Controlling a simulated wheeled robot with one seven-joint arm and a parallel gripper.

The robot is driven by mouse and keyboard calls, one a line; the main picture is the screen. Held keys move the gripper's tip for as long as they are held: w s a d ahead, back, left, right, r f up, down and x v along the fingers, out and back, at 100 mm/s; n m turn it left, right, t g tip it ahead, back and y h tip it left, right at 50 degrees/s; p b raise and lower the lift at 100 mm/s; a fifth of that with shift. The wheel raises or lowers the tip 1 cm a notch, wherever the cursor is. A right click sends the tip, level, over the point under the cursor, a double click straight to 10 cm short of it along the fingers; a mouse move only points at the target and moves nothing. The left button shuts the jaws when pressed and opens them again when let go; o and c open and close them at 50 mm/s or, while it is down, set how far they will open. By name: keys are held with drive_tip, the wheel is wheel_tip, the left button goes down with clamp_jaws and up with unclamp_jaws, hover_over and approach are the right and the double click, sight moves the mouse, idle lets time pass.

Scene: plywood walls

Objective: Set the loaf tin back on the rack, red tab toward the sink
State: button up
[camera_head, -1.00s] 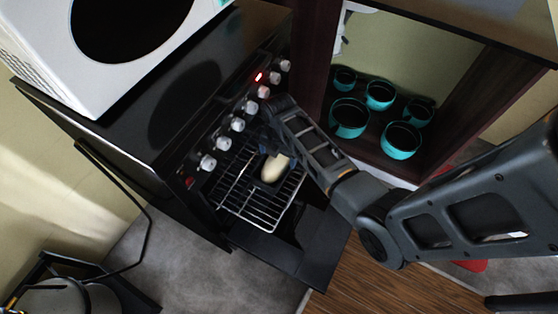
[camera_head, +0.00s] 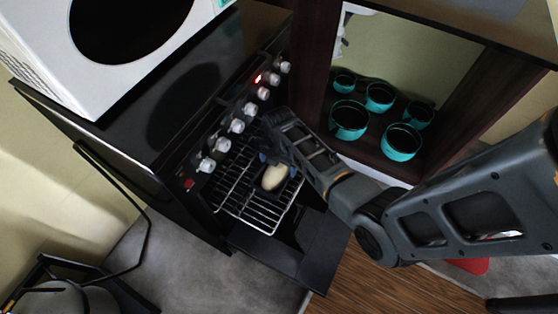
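A pale, oval loaf (camera_head: 274,177) sits in what looks like a small dark loaf tin over the wire rack (camera_head: 252,212) in the open oven. The tin's edges are hard to tell from the dark oven, and I cannot tell whether it touches the rack. No red tab shows on it. My gripper (camera_head: 278,165) points down into the oven at the loaf's upper side, with small blue patches on either side of the loaf. My own arm hides the fingertips, so I cannot tell whether they are open or shut. No sink is in view.
The oven door (camera_head: 285,262) hangs open below the rack. A row of knobs (camera_head: 237,126) runs close above the opening. A white microwave (camera_head: 60,45) stands on the stove. Several teal pots (camera_head: 402,141) stand in the cabinet at right. The rack's lower left part is bare.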

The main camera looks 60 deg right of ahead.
wheel_tip(320, 180, up, 12)
drive_tip(key=p, duration=0.1)
drive_tip(key=shift+r, duration=0.15)
drive_tip(key=s+a+r+m+t+h, duration=0.2)
drive_tip(key=s+a+m+t, duration=0.55)
drive_tip(key=s+a, duration=0.4)
drive_tip(key=s+a+r+m+t, duration=0.2)
drive_tip(key=s+r+m, duration=0.1)
drive_tip(key=r, duration=0.5)
drive_tip(key=s+a+r+m+t+y, duration=0.1)
drive_tip(key=s+a+r+m+t, duration=0.2)
drive_tip(key=r, duration=0.5)
drive_tip(key=s+a+r+m+t+y, duration=0.1)
drive_tip(key=s+a+r+m+t, duration=0.1)
drive_tip(key=s+r+m, duration=0.3)
wheel_tip(320, 180, up, 4)
drive_tip(key=shift+s+a+f, duration=0.1)
drive_tip(key=shift+s+a, duration=0.1)
drive_tip(key=shift+s, duration=0.35)
